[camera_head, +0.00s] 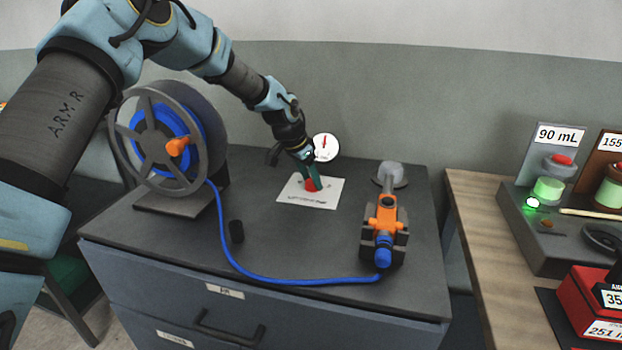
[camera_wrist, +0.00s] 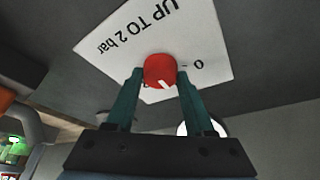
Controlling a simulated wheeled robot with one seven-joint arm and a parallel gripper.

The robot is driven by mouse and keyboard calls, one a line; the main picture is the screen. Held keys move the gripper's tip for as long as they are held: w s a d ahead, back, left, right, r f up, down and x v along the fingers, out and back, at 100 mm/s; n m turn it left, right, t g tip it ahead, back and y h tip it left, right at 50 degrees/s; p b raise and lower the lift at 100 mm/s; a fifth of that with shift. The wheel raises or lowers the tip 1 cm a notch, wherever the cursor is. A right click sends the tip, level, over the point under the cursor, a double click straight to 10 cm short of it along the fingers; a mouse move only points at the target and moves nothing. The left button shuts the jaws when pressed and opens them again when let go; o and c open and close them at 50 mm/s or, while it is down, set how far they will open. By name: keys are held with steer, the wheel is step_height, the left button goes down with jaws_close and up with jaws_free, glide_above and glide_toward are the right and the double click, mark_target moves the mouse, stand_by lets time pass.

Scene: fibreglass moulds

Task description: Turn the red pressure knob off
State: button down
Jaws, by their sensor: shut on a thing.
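The red pressure knob (camera_head: 311,185) sits on a white printed plate (camera_head: 326,194) on top of the dark cabinet. In the wrist view the knob (camera_wrist: 160,71) is round with a short white mark near its lower edge. The plate (camera_wrist: 208,45) reads "UP TO 2 bar" and "0". My gripper (camera_head: 312,178) reaches down to the knob, its two green fingers on either side; in the wrist view my gripper (camera_wrist: 160,76) is shut on the knob. A white round gauge with a red needle (camera_head: 325,147) stands just behind the plate.
A hose reel (camera_head: 168,137) with blue hose stands at the left of the cabinet top (camera_head: 290,240). The blue hose (camera_head: 265,280) runs along the front to an orange tool (camera_head: 385,225) at the right. A wooden table (camera_head: 480,220) with cups and devices stands further right.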

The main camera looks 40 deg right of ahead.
steer(key=shift+f+n+b, duration=0.1)
steer(key=shift+n+b, duration=0.2)
steer(key=shift+b, duration=0.05)
steer(key=shift+s+f+n+t+b, duration=0.15)
steer(key=shift+n+t+b, duration=0.35)
steer(key=shift+n+b, duration=0.4)
steer(key=n+t+b, duration=0.1)
steer(key=n+b, duration=0.1)
steer(key=n, duration=0.1)
steer(key=shift+s+d+n, duration=0.1)
steer(key=shift+n, duration=0.2)
steer(key=n+t+y+b, duration=0.1)
steer(key=n, duration=0.2)
steer(key=shift+r+n+t+y+b, duration=0.2)
steer(key=shift+n+t+y+b, duration=0.25)
steer(key=shift+n, duration=0.95)
steer(key=shift+c, duration=1.4)
jaws_free()
